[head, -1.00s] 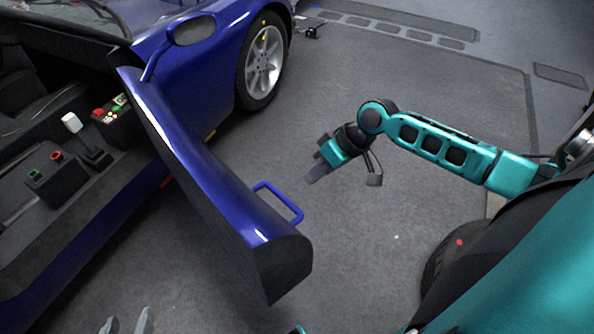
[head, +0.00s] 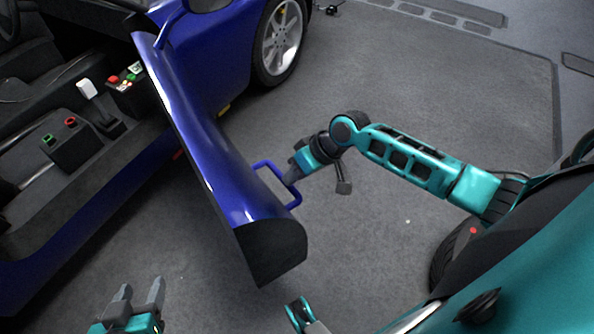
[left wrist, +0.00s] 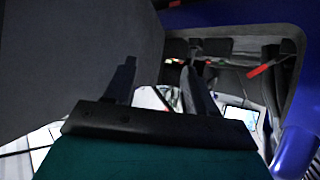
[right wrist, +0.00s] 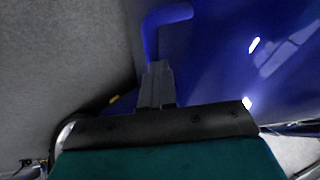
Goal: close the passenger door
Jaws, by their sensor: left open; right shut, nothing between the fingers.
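The blue passenger door (head: 205,150) stands open, swung out from the car. Its blue loop handle (head: 285,196) sticks out from the outer face near the free end. My right gripper (head: 291,181) is shut and empty at the handle, its fingertips within or over the loop; I cannot tell if they touch. In the right wrist view the shut fingers (right wrist: 157,82) overlap the lower part of the handle (right wrist: 166,18), beside the door's blue face (right wrist: 225,60). My left gripper (head: 138,296) is open and empty on the inner side of the door, low in the picture.
The blue car body (head: 210,45) and front wheel (head: 278,42) stand beyond the door. Inside the sill area are a box with a red and a green button (head: 68,143) and another button box (head: 125,88). Grey floor (head: 440,110) is clear to the right.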

